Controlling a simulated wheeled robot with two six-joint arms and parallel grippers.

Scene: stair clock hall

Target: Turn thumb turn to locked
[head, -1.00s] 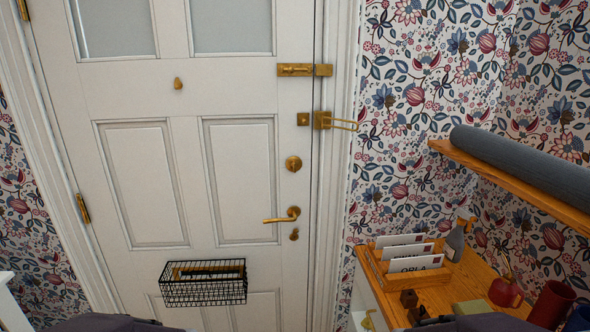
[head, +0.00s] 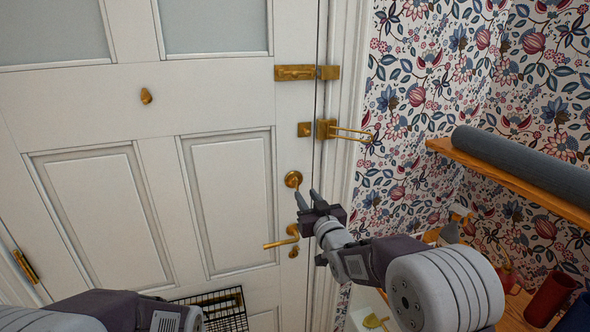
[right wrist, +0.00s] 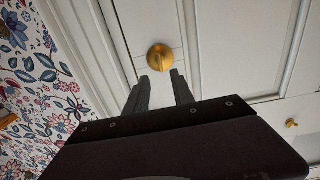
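The brass thumb turn (head: 293,179) is a round plate on the white door (head: 90,215), above the lever handle. In the right wrist view the thumb turn (right wrist: 160,57) shows a raised grip bar and lies just beyond my fingertips. My right gripper (head: 308,197) is close to it at the lower right, with two fingers apart and nothing between them. The right gripper also shows in the right wrist view (right wrist: 160,75), open and apart from the thumb turn. My left arm shows at the bottom left of the head view, but its gripper is out of view.
The brass lever handle (head: 283,238) sits just below my right gripper. A bolt (head: 295,73) and a swing-bar guard (head: 340,131) are higher at the door's edge. A wire basket (head: 220,308) hangs low on the door. A shelf with a grey roll (head: 520,165) is at right.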

